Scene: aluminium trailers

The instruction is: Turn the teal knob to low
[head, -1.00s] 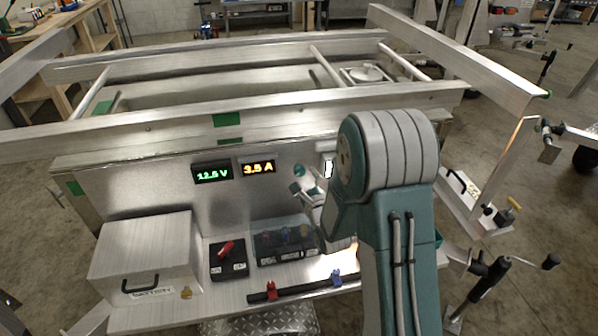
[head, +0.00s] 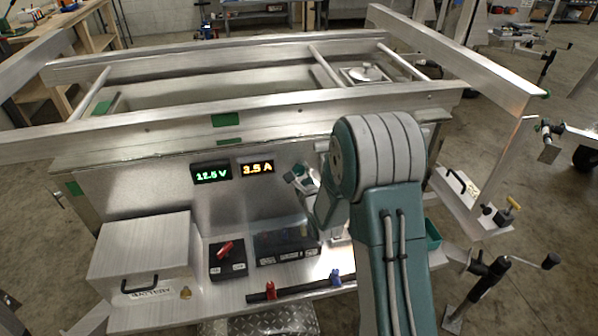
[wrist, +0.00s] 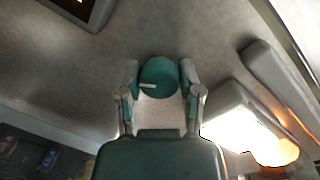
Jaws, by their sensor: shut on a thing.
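The teal knob (wrist: 158,76) is a round disc with a white pointer line, on the upright metal panel. In the wrist view the pointer line lies nearly level, toward the left. My gripper (wrist: 159,80) has one finger on each side of the knob and is shut on it. In the head view my gripper (head: 301,178) is at the panel, right of the amber display, and it largely hides the knob. Any marks around the knob cannot be read.
The green display (head: 211,172) reads 12.5 V and the amber display (head: 257,168) 3.5 A. Below are a battery box (head: 145,255), a red switch (head: 226,250) and a dark fuse block (head: 285,246). A bright lamp (wrist: 240,125) is right of my gripper.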

